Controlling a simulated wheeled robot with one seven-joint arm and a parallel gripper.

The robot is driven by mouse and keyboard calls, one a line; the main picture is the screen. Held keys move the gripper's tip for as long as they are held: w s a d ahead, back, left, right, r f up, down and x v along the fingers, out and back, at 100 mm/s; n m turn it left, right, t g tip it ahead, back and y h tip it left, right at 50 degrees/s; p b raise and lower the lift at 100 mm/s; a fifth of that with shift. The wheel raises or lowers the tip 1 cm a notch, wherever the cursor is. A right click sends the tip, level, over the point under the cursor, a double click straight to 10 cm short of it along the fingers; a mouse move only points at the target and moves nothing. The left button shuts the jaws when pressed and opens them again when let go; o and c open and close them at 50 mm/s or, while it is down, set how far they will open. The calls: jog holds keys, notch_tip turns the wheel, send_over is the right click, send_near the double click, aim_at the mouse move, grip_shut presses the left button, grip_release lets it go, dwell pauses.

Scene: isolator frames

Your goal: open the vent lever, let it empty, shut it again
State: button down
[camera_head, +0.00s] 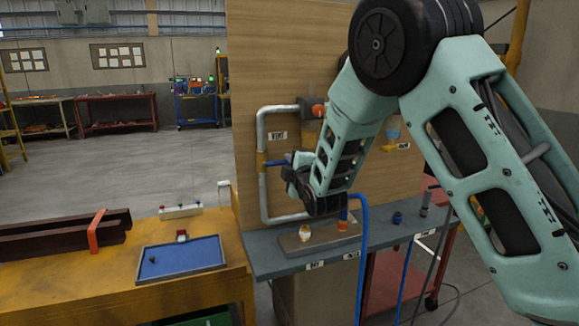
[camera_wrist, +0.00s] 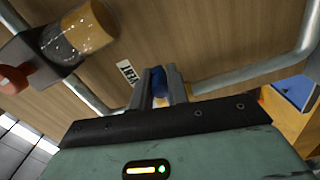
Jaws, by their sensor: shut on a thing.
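The vent lever is a blue handle (camera_head: 276,162) at a brass valve body (camera_head: 261,166) on the grey pipe loop. My gripper (camera_head: 288,166) is at the lever, in front of the wooden panel. In the wrist view the blue lever (camera_wrist: 158,80) sits between my two fingers (camera_wrist: 160,92), which are shut on it. A label reading VENT (camera_wrist: 127,72) is beside it. My fingers hide part of the lever, and I cannot tell whether the valve is open. A clear bowl with amber contents (camera_wrist: 76,38) hangs from a dark block with a red knob (camera_wrist: 14,79).
The wooden panel (camera_head: 262,60) stands behind the pipe (camera_head: 264,125). Below is a grey shelf (camera_head: 270,257) with a small fixture plate (camera_head: 318,236) and a blue hose (camera_head: 364,245). A blue tray (camera_head: 180,256) lies on the yellow bench at left. Open floor lies behind.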

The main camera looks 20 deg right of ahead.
jog(key=shift+w+d+r, duration=0.1)
jog(key=shift+r, duration=0.2)
jog(key=c, duration=1.5)
grip_release()
jog(key=shift+o, duration=0.7)
jog(key=shift+f, duration=0.15)
jog(key=s+b, duration=0.7)
jog(key=s, duration=1)
jog(key=shift+s+b, duration=0.3)
